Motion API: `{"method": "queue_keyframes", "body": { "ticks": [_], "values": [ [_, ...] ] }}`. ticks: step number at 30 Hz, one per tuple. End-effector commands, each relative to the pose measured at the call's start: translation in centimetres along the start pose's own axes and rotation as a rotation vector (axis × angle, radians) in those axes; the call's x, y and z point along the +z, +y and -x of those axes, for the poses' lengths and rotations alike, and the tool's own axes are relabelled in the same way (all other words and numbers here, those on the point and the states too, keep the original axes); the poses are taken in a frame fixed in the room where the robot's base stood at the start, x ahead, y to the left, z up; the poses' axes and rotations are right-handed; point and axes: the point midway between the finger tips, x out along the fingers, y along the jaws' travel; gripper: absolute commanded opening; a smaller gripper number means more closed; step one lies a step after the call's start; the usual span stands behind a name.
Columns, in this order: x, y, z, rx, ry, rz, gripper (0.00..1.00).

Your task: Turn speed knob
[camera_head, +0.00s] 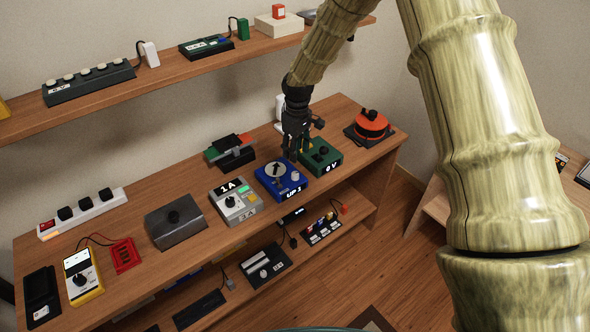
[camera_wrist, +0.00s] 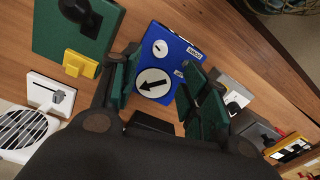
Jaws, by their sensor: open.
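A blue box (camera_head: 270,185) with a large white dial (camera_head: 275,170) bearing a black arrow and a smaller pale knob (camera_head: 295,176) stands on the tabletop. In the wrist view the blue box (camera_wrist: 176,55) lies between and beyond my fingers, with the large arrow dial (camera_wrist: 155,85) and the small white knob (camera_wrist: 160,48). Its labels are too small to read surely, so I cannot tell which is the speed knob. My gripper (camera_head: 296,152) is open and empty, pointing down above the back right of the blue box; it also shows in the wrist view (camera_wrist: 160,68).
A green box (camera_head: 321,158) with a black knob stands close on the right of the gripper. A grey box marked 1A (camera_head: 235,203) stands left of the blue one. A red round device (camera_head: 371,124) is at the far right. A shelf (camera_head: 190,65) hangs above the table.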

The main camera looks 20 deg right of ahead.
Motion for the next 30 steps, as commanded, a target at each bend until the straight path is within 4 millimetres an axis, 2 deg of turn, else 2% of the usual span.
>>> {"method": "queue_keyframes", "body": {
  "ticks": [21,30],
  "values": [
    [0.1,-0.1,-8.2,-0.002,-0.003,-0.004,0.46],
    [0.0,0.0,-10.0,-0.001,-0.001,-0.004,0.46]
  ]
}}
